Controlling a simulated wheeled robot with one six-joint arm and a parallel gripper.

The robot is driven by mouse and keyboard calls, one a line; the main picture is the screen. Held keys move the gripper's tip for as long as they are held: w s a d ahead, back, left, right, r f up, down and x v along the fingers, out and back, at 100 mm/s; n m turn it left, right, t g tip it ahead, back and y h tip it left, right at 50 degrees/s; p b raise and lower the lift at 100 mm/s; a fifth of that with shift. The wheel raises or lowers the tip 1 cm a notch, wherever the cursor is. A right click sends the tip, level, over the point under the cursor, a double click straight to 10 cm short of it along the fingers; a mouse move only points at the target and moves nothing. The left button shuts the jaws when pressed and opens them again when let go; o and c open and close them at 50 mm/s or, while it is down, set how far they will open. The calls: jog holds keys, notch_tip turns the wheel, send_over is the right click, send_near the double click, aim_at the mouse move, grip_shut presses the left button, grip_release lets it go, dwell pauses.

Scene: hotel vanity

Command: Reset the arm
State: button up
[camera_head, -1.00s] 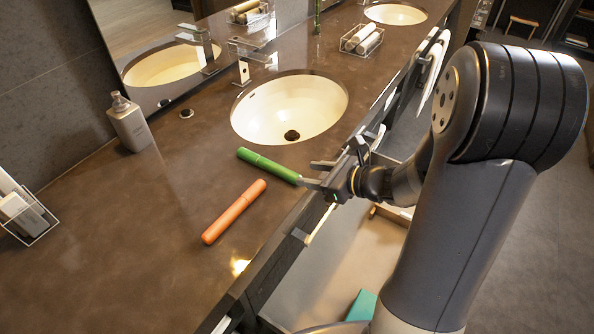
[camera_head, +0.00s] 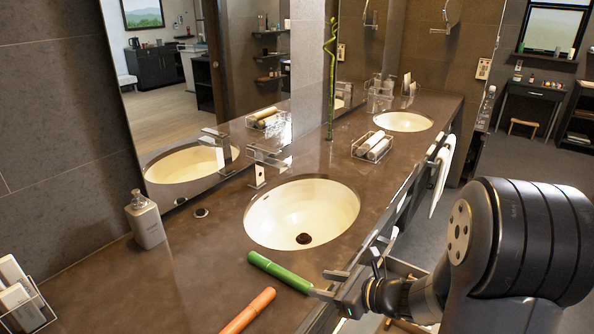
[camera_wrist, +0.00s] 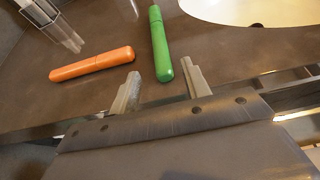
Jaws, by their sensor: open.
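My gripper (camera_head: 341,283) is at the front edge of the dark vanity counter (camera_head: 195,270), by the near end of a green tube (camera_head: 280,272). In the wrist view my gripper (camera_wrist: 160,90) has its two fingers apart with nothing held. The green tube (camera_wrist: 160,42) lies on the counter just beyond the gap between the fingers. An orange tube (camera_head: 248,312) lies to its left, partly cut off by the lower picture edge. The orange tube (camera_wrist: 92,64) shows whole in the wrist view.
A near basin (camera_head: 302,213) with a faucet (camera_head: 257,172) lies behind the green tube. A soap bottle (camera_head: 145,220) stands at left. A clear holder (camera_head: 22,300) is at the lower left. A rack of rolled towels (camera_head: 374,146) and a far basin (camera_head: 404,121) are farther back.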

aim_at(297, 279)
jog(key=x, duration=0.9)
jog(key=shift+a+f, duration=0.1)
jog(key=shift+a, duration=0.05)
jog(key=shift+w+r, duration=0.2)
jog(key=shift+r, duration=0.15)
jog(key=shift+s+r, duration=0.1)
jog(key=shift+r, duration=1)
